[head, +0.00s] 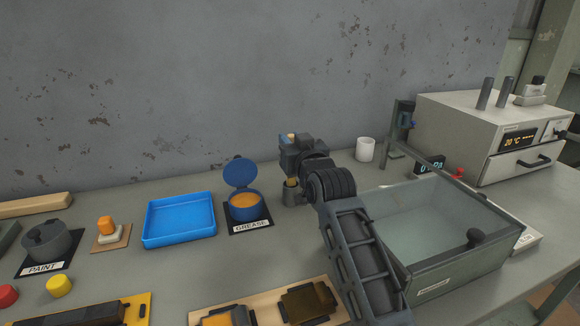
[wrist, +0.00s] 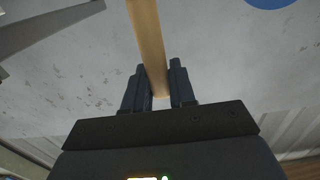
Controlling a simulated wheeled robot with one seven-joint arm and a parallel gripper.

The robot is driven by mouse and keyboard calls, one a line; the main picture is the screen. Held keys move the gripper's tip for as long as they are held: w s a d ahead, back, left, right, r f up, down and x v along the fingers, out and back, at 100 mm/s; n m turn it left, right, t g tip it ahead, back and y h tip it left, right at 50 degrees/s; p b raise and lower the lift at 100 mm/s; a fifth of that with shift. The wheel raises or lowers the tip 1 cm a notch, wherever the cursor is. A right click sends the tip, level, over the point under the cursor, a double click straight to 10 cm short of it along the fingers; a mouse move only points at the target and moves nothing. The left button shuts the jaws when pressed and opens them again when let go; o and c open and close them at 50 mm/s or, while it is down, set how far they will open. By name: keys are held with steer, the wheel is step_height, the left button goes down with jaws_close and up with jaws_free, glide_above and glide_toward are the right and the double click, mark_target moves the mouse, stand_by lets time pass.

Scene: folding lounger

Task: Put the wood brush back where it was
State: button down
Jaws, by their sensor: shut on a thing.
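The wood brush shows in the wrist view as a long pale wooden handle (wrist: 147,40) running between the two dark fingers. My gripper (wrist: 159,88) is shut on it. In the head view my gripper (head: 290,149) is at the back of the bench, right of the grease pot. A bit of the wood brush (head: 291,182) shows below it, at the mouth of a small dark grey cup (head: 292,196). A small wood-coloured tip shows above the fingers. The brush looks upright. How deep it sits in the cup is hidden.
A blue grease pot (head: 244,207) with its lid up stands left of the cup. A blue tray (head: 180,219) is further left. A white cup (head: 365,149) stands behind my arm. A glass-sided tank (head: 455,262) and an oven (head: 490,125) are on the right.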

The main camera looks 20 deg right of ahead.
steer(key=shift+f, duration=2.5)
steer(key=shift+f, duration=0.15)
steer(key=c, duration=0.9)
jaws_free()
steer(key=shift+r, duration=0.2)
steer(key=s, duration=1.2)
